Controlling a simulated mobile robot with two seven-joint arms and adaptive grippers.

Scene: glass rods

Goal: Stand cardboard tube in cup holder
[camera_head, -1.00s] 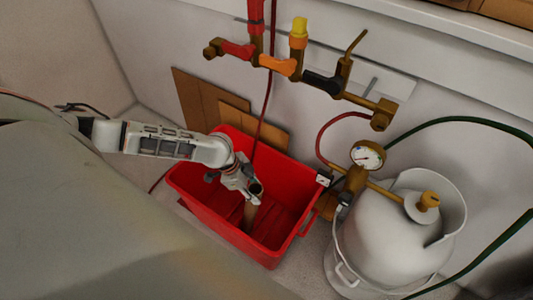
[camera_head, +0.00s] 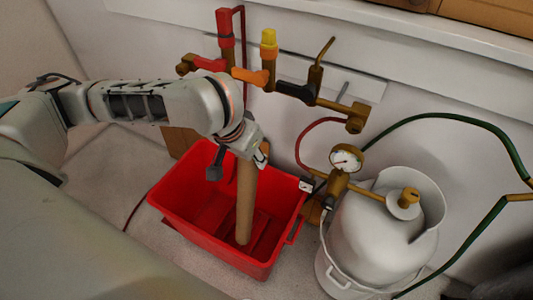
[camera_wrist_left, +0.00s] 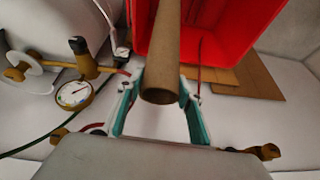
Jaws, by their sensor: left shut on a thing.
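The brown cardboard tube (camera_head: 245,205) is held nearly upright above and partly inside the red bin. My left gripper (camera_head: 255,156) is shut on it near its upper end. In the left wrist view the tube (camera_wrist_left: 171,45) runs between the teal fingers of my left gripper (camera_wrist_left: 162,90), with its open round end facing the camera. I cannot tell whether the lower end touches the bin floor. No cup holder can be made out. My right gripper is not in view.
The red bin (camera_head: 178,210) stands on the floor by the wall. A white gas cylinder (camera_head: 385,235) with a brass valve and gauge (camera_head: 345,160) is to its right. Brass pipes with coloured valves (camera_head: 290,90) run along the wall behind. Hoses hang nearby.

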